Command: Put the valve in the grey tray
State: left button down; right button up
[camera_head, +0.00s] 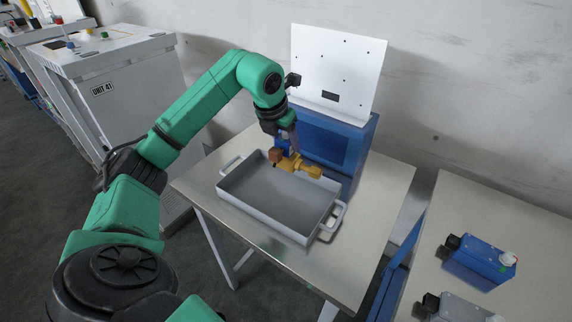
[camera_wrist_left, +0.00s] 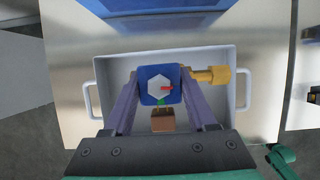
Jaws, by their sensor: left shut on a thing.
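The valve (camera_head: 301,166) has a brass-yellow body, a blue part and a brown block. In the left wrist view, its blue square face with a white hexagon (camera_wrist_left: 158,84) lies between the fingers, with the brass end pointing right. My left gripper (camera_head: 289,145) is shut on the valve and holds it over the far part of the grey tray; in the left wrist view the gripper (camera_wrist_left: 160,90) has a finger on each side of the blue part. The grey tray (camera_head: 262,210) is shallow, with two handles, and its visible floor is empty. My right gripper is not in view.
The tray stands on a pale table (camera_head: 340,270). A blue stand with a white upright panel (camera_head: 335,65) is just behind it. A second table at right holds a blue device (camera_head: 482,258) and a grey one. A white cabinet (camera_head: 125,110) stands at left.

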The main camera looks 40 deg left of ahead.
aim_at(277, 149)
pick_arm(q)
notch_tip(277, 149, down, 7)
jog(key=shift+w+f+p, duration=0.15)
jog(key=shift+f+p, duration=0.05)
jog(key=shift+p, duration=0.35)
jog(key=shift+w+f, duration=0.1)
jog(key=shift+f, duration=0.1)
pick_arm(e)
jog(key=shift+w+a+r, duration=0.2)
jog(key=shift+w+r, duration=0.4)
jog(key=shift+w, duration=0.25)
pick_arm(q)
jog(key=shift+c, duration=1)
grip_release()
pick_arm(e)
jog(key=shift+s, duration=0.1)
pick_arm(q)
jog(key=shift+r, duration=0.25)
jog(key=b+v, duration=0.2)
jog(key=v, duration=0.9)
jog(key=shift+s+d+r, duration=0.1)
jog(key=shift+s+r, duration=0.15)
jog(key=shift+r, duration=0.05)
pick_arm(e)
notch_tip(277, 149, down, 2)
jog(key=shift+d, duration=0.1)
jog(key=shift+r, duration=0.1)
